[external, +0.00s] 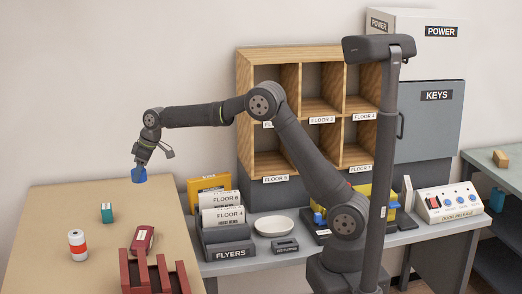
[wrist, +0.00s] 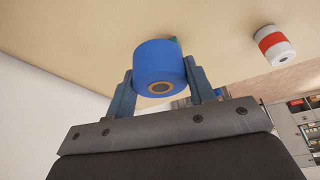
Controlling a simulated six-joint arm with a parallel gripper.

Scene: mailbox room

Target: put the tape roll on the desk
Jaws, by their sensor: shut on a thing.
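The tape roll (external: 139,175) is a short blue cylinder with a tan core around a dark hole. In the wrist view the tape roll (wrist: 157,62) sits between my two fingers, its end with the core facing the camera. My gripper (external: 140,168) is shut on it, fingers pointing down, near the far edge of the tan desk top (external: 60,215). I cannot tell whether the roll touches the desk or hangs just above it. The fingers hide parts of its sides.
The tan top's left side is clear.

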